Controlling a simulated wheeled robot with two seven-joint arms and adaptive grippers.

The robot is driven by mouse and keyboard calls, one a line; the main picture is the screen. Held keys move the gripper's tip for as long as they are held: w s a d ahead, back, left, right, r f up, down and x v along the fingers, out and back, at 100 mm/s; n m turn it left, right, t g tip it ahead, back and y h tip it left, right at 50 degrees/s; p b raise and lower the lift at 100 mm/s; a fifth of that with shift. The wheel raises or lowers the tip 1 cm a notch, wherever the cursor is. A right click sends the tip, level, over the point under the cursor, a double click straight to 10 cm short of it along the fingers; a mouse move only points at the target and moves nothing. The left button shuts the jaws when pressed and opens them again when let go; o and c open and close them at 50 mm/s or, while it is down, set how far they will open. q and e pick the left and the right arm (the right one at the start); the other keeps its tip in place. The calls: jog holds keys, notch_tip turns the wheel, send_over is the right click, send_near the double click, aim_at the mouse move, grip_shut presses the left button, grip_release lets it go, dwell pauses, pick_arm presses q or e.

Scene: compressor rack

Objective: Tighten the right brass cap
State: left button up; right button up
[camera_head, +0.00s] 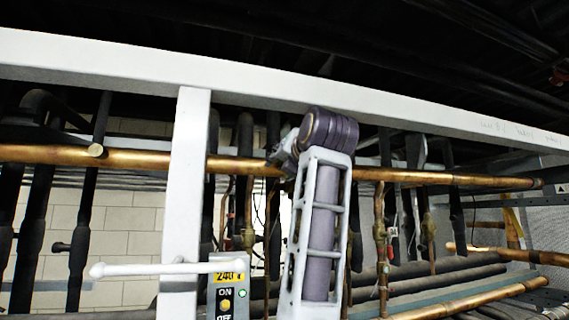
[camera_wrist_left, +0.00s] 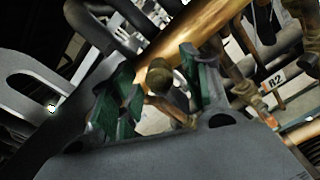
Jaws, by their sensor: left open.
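In the left wrist view a dull brass cap (camera_wrist_left: 159,76) with a rounded end sits by the large copper pipe (camera_wrist_left: 205,22). My left gripper (camera_wrist_left: 163,85) is open, with its green-padded fingers on either side of the cap. I cannot tell whether either finger touches it. In the head view my left arm rises in front of the copper pipe (camera_head: 445,178) and hides the cap and most of the gripper. Another round brass end (camera_head: 96,150) shows on the pipe at the left. My right gripper is in neither view.
A white frame beam (camera_head: 300,83) crosses above the pipe, with a white post (camera_head: 187,190) left of my arm. Dark insulated pipes (camera_head: 83,215) run behind.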

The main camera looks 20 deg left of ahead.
pick_arm(q)
jog(key=c, duration=1)
jog(key=shift+c, duration=0.2)
jog(key=shift+m, duration=0.5)
jog(key=m+p, duration=0.1)
jog(key=m, duration=0.4)
jog(key=m+p, duration=0.1)
jog(key=m, duration=0.6)
grip_shut()
jog(key=shift+r+m+p, duration=0.1)
jog(key=shift+m+p, duration=0.55)
jog(key=shift+m, duration=6.65)
